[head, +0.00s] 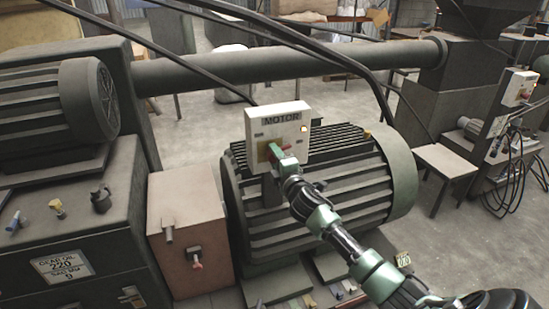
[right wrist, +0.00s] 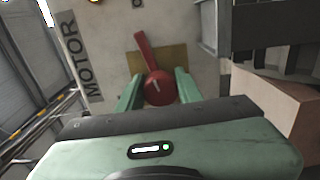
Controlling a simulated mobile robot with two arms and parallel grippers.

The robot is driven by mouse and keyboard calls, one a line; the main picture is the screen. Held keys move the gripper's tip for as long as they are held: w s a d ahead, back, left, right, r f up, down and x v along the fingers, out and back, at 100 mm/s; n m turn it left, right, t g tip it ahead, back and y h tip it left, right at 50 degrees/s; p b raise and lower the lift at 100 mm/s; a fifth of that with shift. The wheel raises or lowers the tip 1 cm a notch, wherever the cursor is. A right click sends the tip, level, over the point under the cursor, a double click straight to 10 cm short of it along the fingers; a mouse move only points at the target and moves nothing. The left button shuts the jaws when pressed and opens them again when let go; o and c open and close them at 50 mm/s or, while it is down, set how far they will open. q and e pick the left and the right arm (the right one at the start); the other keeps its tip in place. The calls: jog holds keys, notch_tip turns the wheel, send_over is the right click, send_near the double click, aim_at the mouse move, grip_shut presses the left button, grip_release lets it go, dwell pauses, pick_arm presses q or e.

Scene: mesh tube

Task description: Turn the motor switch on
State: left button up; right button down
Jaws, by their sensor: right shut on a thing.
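The motor switch box (head: 277,131) is a pale box labelled MOTOR, mounted on top of the ribbed grey motor (head: 330,190) in the head view. In the right wrist view the box face (right wrist: 107,50) fills the upper middle, with a red rotary switch (right wrist: 158,88) on a yellowish plate (right wrist: 176,58). The switch's red lever points up and slightly left in that view. My right gripper (head: 279,153) is at the box front; its green fingers (right wrist: 158,92) stand on both sides of the red knob, shut on it. My left gripper is out of view.
A long dark pipe (head: 290,68) runs behind the motor, with black cables crossing it. A brown box (head: 188,225) and a gear oil cabinet (head: 70,245) stand to the left. A small table (head: 445,160) and another switch box (head: 519,88) are at the right.

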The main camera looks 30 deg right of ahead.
jog(key=shift+f+m, duration=0.15)
jog(key=shift+m, duration=1.35)
jog(key=c, duration=0.9)
grip_release()
jog(key=shift+c, duration=0.2)
jog(key=shift+s, duration=0.1)
jog(key=b+v, duration=0.1)
jog(key=v, duration=0.6)
jog(key=shift+s, duration=0.4)
